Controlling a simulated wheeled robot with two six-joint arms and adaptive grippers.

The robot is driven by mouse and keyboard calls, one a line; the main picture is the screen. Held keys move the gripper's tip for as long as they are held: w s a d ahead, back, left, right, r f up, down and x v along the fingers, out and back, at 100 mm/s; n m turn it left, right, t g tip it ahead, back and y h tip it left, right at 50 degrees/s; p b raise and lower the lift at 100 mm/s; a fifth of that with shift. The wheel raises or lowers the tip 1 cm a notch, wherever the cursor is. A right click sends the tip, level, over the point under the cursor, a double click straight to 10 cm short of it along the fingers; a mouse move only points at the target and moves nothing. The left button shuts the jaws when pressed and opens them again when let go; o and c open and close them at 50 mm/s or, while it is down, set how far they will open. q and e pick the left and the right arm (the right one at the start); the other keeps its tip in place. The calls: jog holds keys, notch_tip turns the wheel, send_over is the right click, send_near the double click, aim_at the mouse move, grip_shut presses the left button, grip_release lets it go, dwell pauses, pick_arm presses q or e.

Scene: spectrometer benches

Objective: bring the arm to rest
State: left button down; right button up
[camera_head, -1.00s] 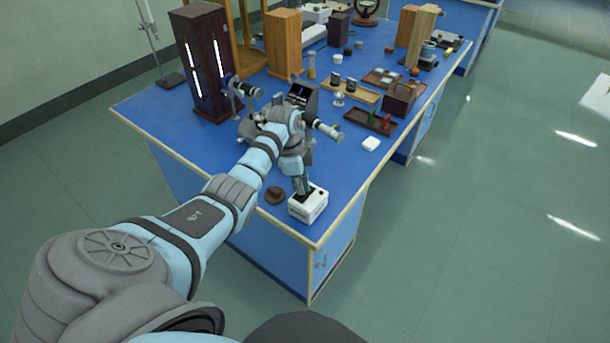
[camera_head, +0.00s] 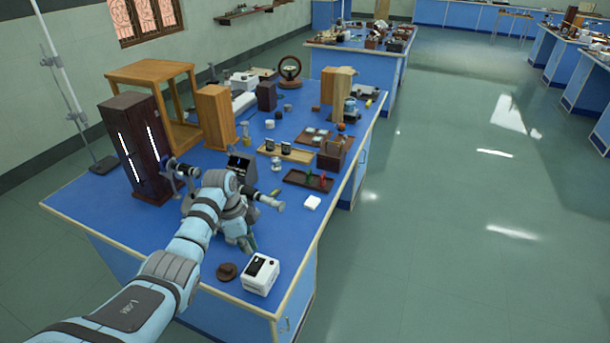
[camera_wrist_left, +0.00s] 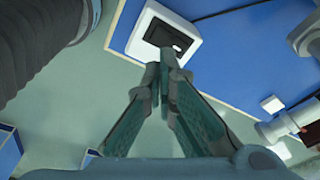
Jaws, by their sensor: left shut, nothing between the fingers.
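My left arm reaches in from the lower left over the blue bench (camera_head: 100,205) in the head view. My left gripper (camera_head: 248,246) is shut and empty, just behind the white box (camera_head: 261,275) at the bench's near corner. In the left wrist view the closed fingertips (camera_wrist_left: 166,60) point toward the white box (camera_wrist_left: 180,20), which has a dark panel on top. Whether the fingertips touch the box cannot be told. My right gripper is out of view.
A brown round piece (camera_head: 227,271) lies left of the white box. The spectrometer (camera_head: 240,195) stands close behind my arm, partly hidden. A dark lamp cabinet (camera_head: 138,150) is at the left, a small white block (camera_head: 312,203) at the right edge. Open floor (camera_head: 430,260) lies to the right.

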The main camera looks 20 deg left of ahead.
pick_arm(q)
jog(key=s+d+f+n+t+y, duration=0.1)
jog(key=s+d+f+n, duration=0.1)
jog(key=s+d+f, duration=0.35)
jog(key=s+d+f+n+y, duration=0.1)
jog(key=s+d+f+n, duration=0.15)
jog(key=s, duration=0.55)
jog(key=s+d+r+n+t, duration=0.1)
jog(key=s+d+r+n, duration=0.2)
jog(key=s, duration=0.4)
jog(key=s+d+r+n+t, duration=0.15)
jog(key=s+n, duration=0.25)
jog(key=s, duration=0.4)
jog(key=s+a+f+g+b, duration=0.1)
jog(key=s+f+b, duration=0.15)
jog(key=f, duration=1.25)
jog(key=s+a+f+g+b, duration=0.1)
jog(key=s+f+g+b, duration=0.15)
jog(key=f, duration=1.25)
jog(key=s+f, duration=0.7)
jog(key=s, duration=0.2)
jog(key=shift+s+f+b, duration=0.25)
jog(key=shift+s+b, duration=0.15)
jog(key=shift+b, duration=0.05)
jog(key=shift+d, duration=0.1)
